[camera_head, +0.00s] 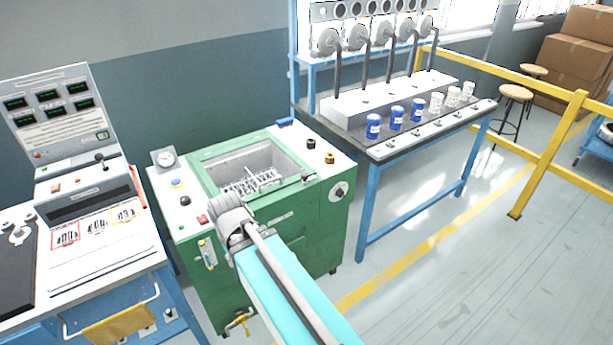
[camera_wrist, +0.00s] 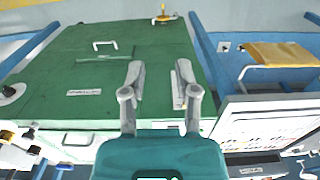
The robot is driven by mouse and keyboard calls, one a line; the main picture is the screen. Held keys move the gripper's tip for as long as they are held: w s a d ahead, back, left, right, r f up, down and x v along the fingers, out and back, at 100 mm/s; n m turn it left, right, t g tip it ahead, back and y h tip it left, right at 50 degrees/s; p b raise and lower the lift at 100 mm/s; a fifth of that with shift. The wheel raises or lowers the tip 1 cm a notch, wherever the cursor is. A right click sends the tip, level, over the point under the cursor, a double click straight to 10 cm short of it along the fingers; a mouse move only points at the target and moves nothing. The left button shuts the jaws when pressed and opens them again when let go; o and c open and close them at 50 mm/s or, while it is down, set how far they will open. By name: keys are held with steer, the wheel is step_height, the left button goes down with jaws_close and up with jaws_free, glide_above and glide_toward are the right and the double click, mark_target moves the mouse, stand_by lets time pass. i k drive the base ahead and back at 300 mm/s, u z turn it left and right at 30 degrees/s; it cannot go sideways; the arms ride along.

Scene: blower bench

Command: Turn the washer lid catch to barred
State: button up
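The green washer (camera_head: 311,228) stands in the middle of the head view, its basin visible through the top opening. A round white dial with a dark turning piece (camera_head: 338,190) sits on its front, upper right. This dial shows at the left edge of the wrist view (camera_wrist: 12,92). It looks like the lid catch, but its marks and setting are too small to read. My gripper (camera_head: 228,207) is in front of the washer's left part, apart from the dial. In the wrist view my gripper (camera_wrist: 158,76) has its fingers apart and nothing between them.
A flow gauge (camera_head: 207,253) and a brass tap (camera_head: 238,319) are on the washer's front. A control console (camera_head: 72,150) stands left. A blue-framed bench (camera_head: 424,143) with several jars stands right. A yellow rail (camera_head: 546,155) lies beyond; the floor at front right is clear.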

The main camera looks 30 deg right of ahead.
mark_target(305, 178)
steer(key=k, duration=1.35)
steer(key=z, duration=0.4)
steer(key=i, duration=0.8)
steer(key=z, duration=0.5)
steer(key=i, duration=0.6)
steer(key=u, duration=0.3)
